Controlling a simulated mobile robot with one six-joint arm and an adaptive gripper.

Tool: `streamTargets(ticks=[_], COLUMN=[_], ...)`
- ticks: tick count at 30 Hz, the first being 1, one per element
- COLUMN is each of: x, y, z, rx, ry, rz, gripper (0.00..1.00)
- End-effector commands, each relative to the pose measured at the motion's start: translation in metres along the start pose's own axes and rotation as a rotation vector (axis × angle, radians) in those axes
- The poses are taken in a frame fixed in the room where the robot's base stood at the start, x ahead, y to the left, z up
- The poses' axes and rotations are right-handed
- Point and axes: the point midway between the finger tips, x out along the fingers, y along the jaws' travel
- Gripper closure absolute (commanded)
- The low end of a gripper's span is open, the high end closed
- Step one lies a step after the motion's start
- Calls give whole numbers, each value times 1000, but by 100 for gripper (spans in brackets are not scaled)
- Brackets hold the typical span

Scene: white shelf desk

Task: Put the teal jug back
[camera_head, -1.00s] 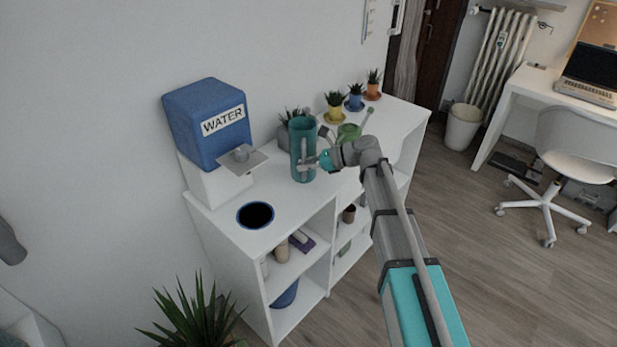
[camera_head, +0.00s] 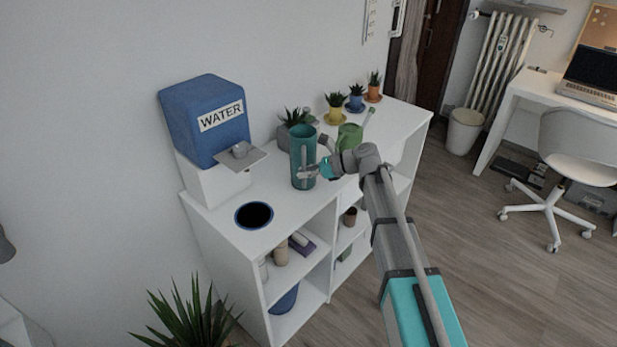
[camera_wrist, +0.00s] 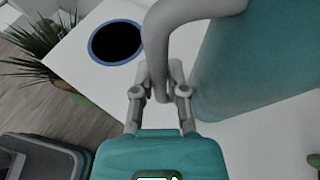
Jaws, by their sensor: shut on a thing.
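The teal jug (camera_head: 303,150) is upright at the white shelf desk's top, in the middle of the head view. In the wrist view the jug (camera_wrist: 255,65) fills the upper right, with its grey handle (camera_wrist: 165,40) curving down between the fingers. My gripper (camera_head: 308,172) is shut on the jug's handle, coming from the right; it also shows in the wrist view (camera_wrist: 160,92). I cannot tell whether the jug's base touches the desk top.
A blue-rimmed dark round opening (camera_head: 254,215) is in the desk top (camera_head: 290,212) in front. A green watering can (camera_head: 349,137) and several potted plants (camera_head: 335,108) stand behind. A spiky plant (camera_head: 195,320) stands below left.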

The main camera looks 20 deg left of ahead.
Motion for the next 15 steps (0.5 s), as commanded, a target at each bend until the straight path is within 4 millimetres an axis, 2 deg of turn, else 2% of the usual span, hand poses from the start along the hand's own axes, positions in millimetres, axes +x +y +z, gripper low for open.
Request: streamTargets(ticks=[12,13,15], x=[1,1,1], y=[0,0,0], z=[-3,-3,-2], rx=[0,0,0], ry=[-1,0,0], rz=[0,0,0], gripper=[100,81,68])
